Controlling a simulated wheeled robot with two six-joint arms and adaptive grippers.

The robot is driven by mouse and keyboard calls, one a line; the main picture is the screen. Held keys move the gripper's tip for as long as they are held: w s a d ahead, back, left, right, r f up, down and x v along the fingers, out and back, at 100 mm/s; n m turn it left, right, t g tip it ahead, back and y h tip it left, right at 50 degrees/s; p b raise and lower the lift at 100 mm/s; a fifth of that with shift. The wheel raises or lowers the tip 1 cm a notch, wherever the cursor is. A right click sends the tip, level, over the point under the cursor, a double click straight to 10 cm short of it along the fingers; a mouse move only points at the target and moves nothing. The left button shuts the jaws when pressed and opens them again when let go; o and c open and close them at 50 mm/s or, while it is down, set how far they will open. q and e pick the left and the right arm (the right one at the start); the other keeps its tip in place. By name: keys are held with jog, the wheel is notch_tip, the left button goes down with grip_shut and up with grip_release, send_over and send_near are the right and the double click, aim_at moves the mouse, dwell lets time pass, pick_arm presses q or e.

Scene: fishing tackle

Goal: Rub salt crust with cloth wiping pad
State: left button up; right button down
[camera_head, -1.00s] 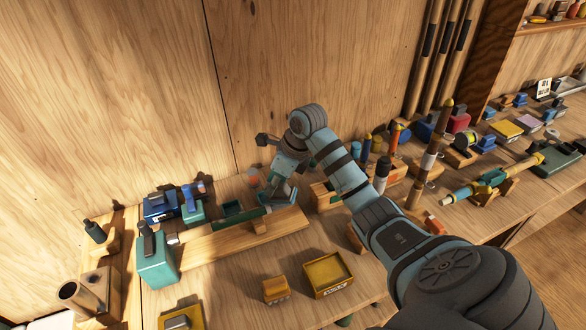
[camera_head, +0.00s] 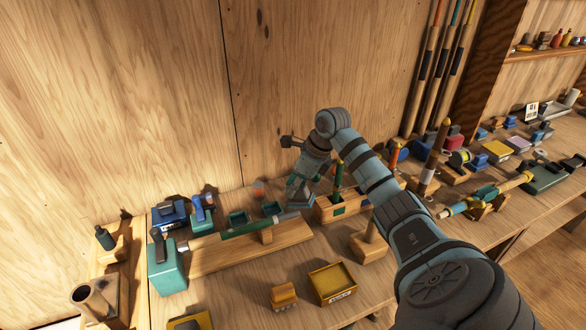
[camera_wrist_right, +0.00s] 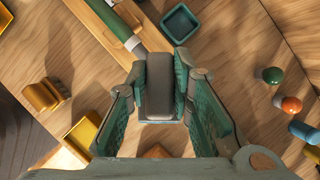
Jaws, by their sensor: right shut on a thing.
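My right gripper (camera_head: 297,202) is shut on a dark grey-brown pad with a pale blue lower edge, probably the cloth wiping pad (camera_wrist_right: 158,85). The pad sits between the two green fingers in the wrist view. In the head view the gripper points down beside the right end of a dark green rod with grey ends (camera_head: 240,229). The rod lies on a long wooden stand (camera_head: 215,262). Whether the pad touches the rod cannot be told. I cannot make out a salt crust; the pad and fingers hide part of the rod's end. My left gripper is not in view.
A teal box (camera_head: 167,266) stands at the stand's left end. A yellow tray (camera_head: 333,283) and a yellow-brown block (camera_head: 283,296) lie in front. A wooden rack (camera_head: 335,209) stands close to the right.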

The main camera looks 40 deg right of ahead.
notch_tip(320, 180, up, 2)
jog(key=shift+a+r+p, duration=0.1)
jog(key=shift+a+p, duration=0.05)
jog(key=shift+p, duration=0.4)
jog(key=shift+p+v, duration=0.6)
jog(key=shift+v, duration=0.2)
jog(key=shift+w, duration=0.15)
